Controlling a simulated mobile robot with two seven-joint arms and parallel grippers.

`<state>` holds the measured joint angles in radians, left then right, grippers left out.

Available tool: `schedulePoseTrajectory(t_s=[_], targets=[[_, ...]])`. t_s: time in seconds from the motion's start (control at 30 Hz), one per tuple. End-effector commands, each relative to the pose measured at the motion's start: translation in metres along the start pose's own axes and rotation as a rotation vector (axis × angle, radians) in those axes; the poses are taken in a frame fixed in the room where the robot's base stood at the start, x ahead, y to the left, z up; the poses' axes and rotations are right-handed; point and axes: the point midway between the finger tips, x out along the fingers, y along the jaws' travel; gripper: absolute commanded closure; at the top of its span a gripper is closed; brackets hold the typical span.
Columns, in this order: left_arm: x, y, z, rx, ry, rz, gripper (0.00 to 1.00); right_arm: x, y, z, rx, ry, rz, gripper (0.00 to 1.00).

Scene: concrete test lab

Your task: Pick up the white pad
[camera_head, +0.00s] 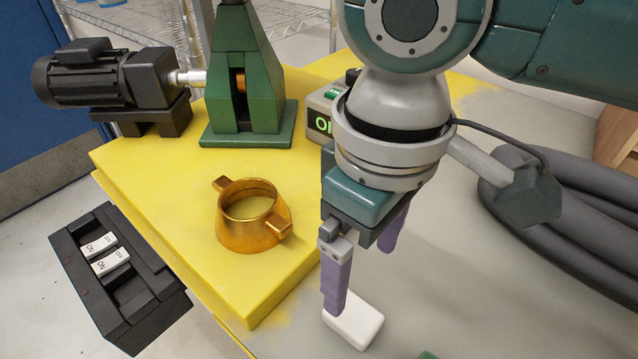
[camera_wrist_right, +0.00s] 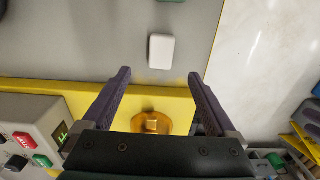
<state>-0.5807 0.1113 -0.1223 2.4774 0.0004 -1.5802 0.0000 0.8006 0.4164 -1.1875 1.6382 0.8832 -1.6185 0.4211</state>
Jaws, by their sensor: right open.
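The white pad (camera_head: 354,320) is a small rounded block lying on the grey part of the table, near its front edge. In the head view my right gripper (camera_head: 362,270) hangs just above and behind it, and one purple finger covers part of the pad's far side. In the right wrist view the white pad (camera_wrist_right: 161,51) lies beyond the fingertips, roughly centred between them. My right gripper (camera_wrist_right: 158,76) is open with nothing between its fingers. My left gripper is in neither view.
A gold ring with lugs (camera_head: 250,217) sits on the yellow table area (camera_head: 170,203). A green tower (camera_head: 240,85), a black motor (camera_head: 85,75) and a control box (camera_head: 322,108) stand behind. A black switch box (camera_head: 118,278) is at left, grey hoses (camera_head: 575,225) at right.

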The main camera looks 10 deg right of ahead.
Motion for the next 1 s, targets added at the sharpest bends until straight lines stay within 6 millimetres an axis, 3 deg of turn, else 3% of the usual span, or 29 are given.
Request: schedulePoseTrajectory(t_s=[0.7, 1.0], targets=[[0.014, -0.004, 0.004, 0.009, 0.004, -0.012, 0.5, 0.094, -0.001, 0.004, 0.001, -0.004, 0.002, 0.07], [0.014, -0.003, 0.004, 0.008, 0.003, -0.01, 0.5, 0.097, -0.001, 0.004, 0.0, -0.003, 0.002, 0.09]])
